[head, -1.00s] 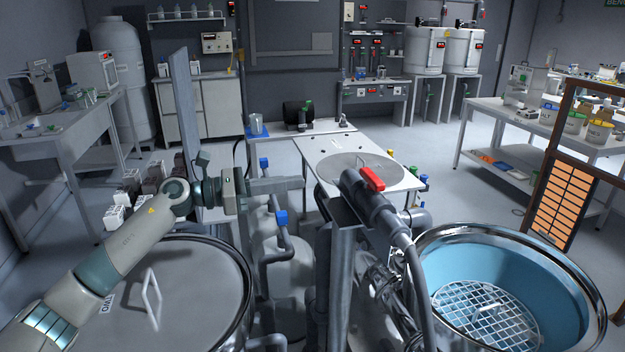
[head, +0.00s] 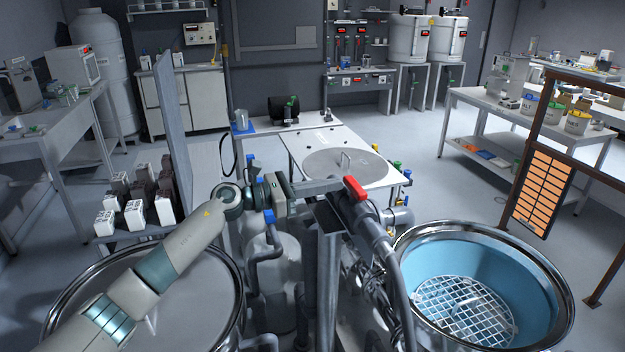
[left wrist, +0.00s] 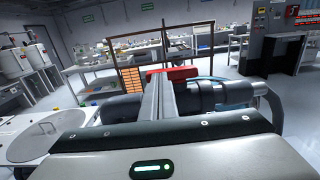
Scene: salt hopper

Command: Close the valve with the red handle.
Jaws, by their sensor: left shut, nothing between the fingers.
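The valve's red handle (head: 356,188) sits on top of a dark grey pipe (head: 374,232) near the middle of the head view. It lies roughly along the pipe. My left gripper (head: 338,184) reaches in from the left, its fingers together and empty. Its tips are right at the handle's left end; I cannot tell whether they touch. In the left wrist view, the red handle (left wrist: 182,73) shows just beyond the shut fingertips (left wrist: 160,80), which cover part of it. My right gripper is not in view.
A steel vat with a blue inside and a grate (head: 540,262) stands at right. A lidded vat (head: 215,335) is below my left arm. A grey post (head: 327,285) stands under the pipe. Blue-handled valves (head: 269,215) are close to my left wrist.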

